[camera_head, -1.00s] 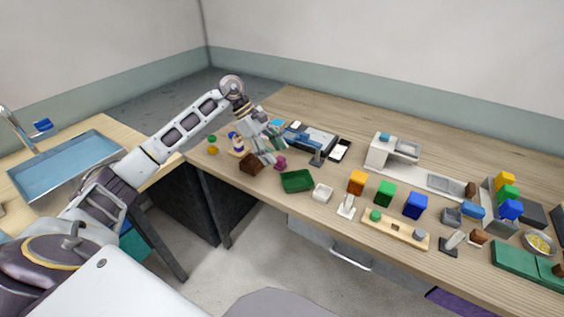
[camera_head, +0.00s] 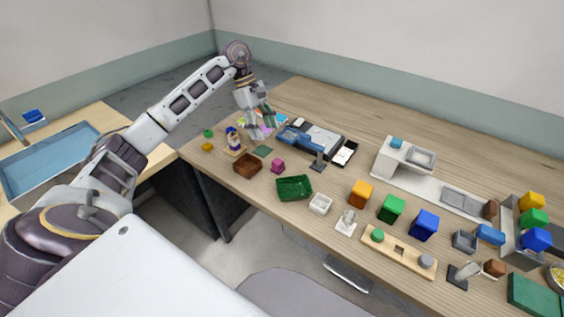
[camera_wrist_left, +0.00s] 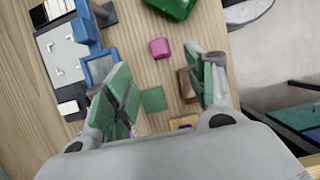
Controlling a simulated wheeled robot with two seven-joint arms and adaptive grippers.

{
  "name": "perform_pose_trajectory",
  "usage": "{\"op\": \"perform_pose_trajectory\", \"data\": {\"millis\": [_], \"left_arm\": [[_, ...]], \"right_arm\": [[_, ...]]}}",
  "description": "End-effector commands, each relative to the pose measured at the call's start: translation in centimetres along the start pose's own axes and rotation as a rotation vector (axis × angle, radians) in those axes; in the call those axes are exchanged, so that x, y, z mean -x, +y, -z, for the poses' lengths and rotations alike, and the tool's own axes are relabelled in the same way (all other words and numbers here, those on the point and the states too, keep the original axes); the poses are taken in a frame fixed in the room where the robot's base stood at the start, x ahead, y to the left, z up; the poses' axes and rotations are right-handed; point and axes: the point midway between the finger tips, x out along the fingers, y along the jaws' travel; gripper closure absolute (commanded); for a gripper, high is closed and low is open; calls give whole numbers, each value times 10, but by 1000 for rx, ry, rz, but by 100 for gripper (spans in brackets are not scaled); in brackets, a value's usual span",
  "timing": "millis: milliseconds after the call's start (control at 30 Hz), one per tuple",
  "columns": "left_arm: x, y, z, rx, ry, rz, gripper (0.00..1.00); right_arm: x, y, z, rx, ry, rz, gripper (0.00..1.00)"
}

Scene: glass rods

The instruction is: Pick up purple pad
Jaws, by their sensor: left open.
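The purple pad (camera_head: 268,131) shows only as small patches behind and between the fingers of my left gripper (camera_head: 262,134) in the head view. My left gripper is open and empty above the back left of the table. In the left wrist view its two green-padded fingers (camera_wrist_left: 163,78) are spread wide. A green pad (camera_wrist_left: 152,98) lies flat between them in that view. Only a small purple patch (camera_wrist_left: 133,130) shows by the left finger there, and the gripper hides the rest. I cannot tell whether the fingers touch the pad. My right gripper is not in view.
A magenta cube (camera_head: 278,166), a brown box (camera_head: 247,164) and a figurine (camera_head: 234,141) stand close to the gripper. A blue device (camera_head: 298,136) and a grey-white board (camera_head: 323,138) lie to its right. A green tray (camera_head: 294,188) is nearer the front edge.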

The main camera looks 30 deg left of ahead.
Motion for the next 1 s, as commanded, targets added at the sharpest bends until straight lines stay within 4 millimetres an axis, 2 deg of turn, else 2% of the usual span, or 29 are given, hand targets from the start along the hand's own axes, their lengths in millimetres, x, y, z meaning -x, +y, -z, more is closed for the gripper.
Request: {"op": "perform_pose_trajectory", "data": {"millis": [267, 567, 767, 1000], "left_arm": [[1, 0, 1, 0, 2, 1, 45], [-4, 0, 0, 0, 1, 2, 45], [-22, 0, 0, 0, 0, 3, 45], [-51, -1, 0, 0, 1, 4, 45]], "right_arm": [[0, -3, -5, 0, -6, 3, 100], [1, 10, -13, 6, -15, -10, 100], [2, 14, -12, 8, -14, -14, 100], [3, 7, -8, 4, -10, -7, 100]]}}
